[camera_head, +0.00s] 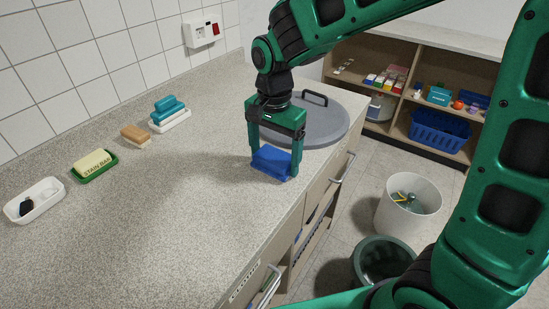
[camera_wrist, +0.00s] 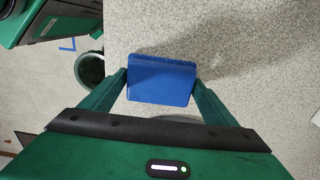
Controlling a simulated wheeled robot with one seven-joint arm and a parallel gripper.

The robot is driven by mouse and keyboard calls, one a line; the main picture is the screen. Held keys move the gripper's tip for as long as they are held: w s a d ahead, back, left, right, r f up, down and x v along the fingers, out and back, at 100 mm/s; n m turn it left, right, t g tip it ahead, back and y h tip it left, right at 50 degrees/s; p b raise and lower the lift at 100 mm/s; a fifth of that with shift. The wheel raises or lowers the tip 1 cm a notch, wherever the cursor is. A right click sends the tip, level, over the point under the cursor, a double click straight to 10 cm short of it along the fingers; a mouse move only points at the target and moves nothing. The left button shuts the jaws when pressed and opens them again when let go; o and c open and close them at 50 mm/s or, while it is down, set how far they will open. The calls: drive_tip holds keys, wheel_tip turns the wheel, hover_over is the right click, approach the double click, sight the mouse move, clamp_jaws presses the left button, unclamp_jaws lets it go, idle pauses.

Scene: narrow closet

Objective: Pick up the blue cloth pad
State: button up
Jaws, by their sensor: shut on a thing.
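The blue cloth pad (camera_head: 271,160) is between the two fingers of my gripper (camera_head: 274,164), over the speckled countertop near its front edge. My gripper points down and is shut on the pad from both sides. In the wrist view the pad (camera_wrist: 161,80) sits between the fingertips (camera_wrist: 160,84), with a finger against its left and right ends. A shadow lies on the counter beside it. I cannot tell for sure whether the pad touches the counter or hangs just above it.
A round grey lid (camera_head: 322,124) lies behind the gripper. A blue sponge on a white holder (camera_head: 170,121), a brush (camera_head: 135,135), a stain bar (camera_head: 95,165) and a white dish (camera_head: 35,200) line the wall. Bins (camera_head: 408,207) stand on the floor right. The counter's middle is clear.

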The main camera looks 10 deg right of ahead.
sight(274, 155)
wheel_tip(274, 155, up, 4)
drive_tip(key=shift+f, duration=0.1)
drive_tip(key=s+a+r, duration=0.6)
drive_tip(key=s+a, duration=0.2)
drive_tip(key=shift+a+r, duration=0.3)
drive_tip(key=shift+a, duration=0.05)
drive_tip(key=shift+w, duration=0.1)
